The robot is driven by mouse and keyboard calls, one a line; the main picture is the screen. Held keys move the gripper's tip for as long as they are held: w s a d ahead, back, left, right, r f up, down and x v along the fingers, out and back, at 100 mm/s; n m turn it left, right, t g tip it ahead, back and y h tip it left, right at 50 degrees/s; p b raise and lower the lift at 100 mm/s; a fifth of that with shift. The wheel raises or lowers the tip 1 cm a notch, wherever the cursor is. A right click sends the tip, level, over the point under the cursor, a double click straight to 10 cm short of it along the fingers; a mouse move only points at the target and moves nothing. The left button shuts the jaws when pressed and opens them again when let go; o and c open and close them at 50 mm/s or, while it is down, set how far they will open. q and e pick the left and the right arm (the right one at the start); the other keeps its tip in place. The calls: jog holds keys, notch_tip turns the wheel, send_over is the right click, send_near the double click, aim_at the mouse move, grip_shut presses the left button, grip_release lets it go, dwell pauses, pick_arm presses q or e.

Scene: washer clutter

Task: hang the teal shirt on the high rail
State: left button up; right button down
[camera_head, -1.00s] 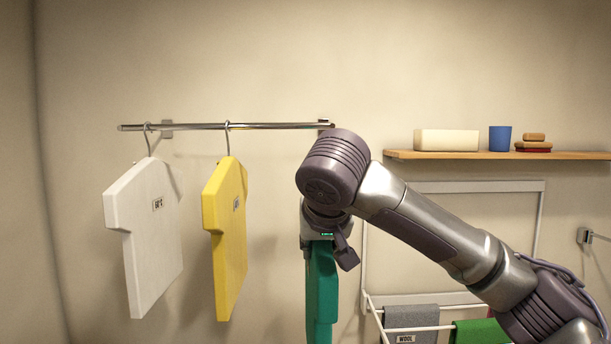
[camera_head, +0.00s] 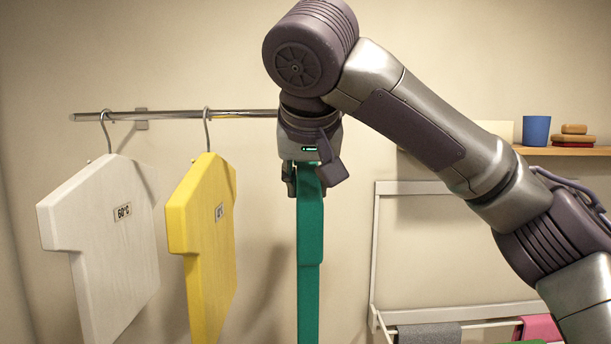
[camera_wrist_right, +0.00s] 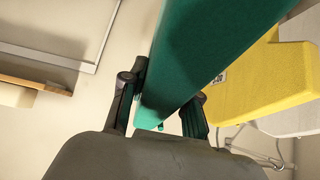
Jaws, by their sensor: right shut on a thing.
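The teal shirt (camera_head: 310,255) hangs upright below my right gripper (camera_head: 308,182), seen nearly edge-on in the head view. My right gripper is shut on its top part. In the right wrist view the teal shirt (camera_wrist_right: 215,45) lies between the two fingers of the gripper (camera_wrist_right: 163,108). The gripper hides the shirt's top, and I cannot see its hook. The high rail (camera_head: 175,115) runs along the wall, and its right end is hidden behind my gripper. Whether the shirt touches the rail cannot be told. My left gripper is in neither view.
A white shirt (camera_head: 105,245) and a yellow shirt (camera_head: 205,235) hang from the rail at left. A shelf (camera_head: 560,151) with a blue cup (camera_head: 536,130) is at right. A drying rack (camera_head: 376,260) with a grey cloth (camera_head: 428,333) stands below. Rail right of the yellow shirt looks free.

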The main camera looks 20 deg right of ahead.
jog(key=shift+w, duration=0.15)
jog(key=shift+s+a+r, duration=0.15)
jog(key=shift+s+r, duration=0.05)
jog(key=shift+s, duration=0.25)
jog(key=shift+s+a+r, duration=0.1)
jog(key=shift+s+r, duration=0.05)
jog(key=shift+s, duration=0.25)
jog(key=shift+w, duration=0.1)
jog(key=shift+w+d, duration=0.1)
jog(key=shift+w, duration=0.25)
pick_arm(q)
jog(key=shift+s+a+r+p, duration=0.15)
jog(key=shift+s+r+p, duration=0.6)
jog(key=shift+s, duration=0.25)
pick_arm(e)
jog(key=shift+w+d+f, duration=0.4)
jog(key=shift+w+f, duration=0.1)
jog(key=shift+w, duration=0.9)
jog(key=shift+w+d+f, duration=0.4)
jog(key=shift+w+f, duration=0.1)
jog(key=shift+w, duration=0.9)
jog(key=shift+w+d+f, duration=0.4)
jog(key=shift+w+f, duration=0.1)
jog(key=shift+w, duration=0.9)
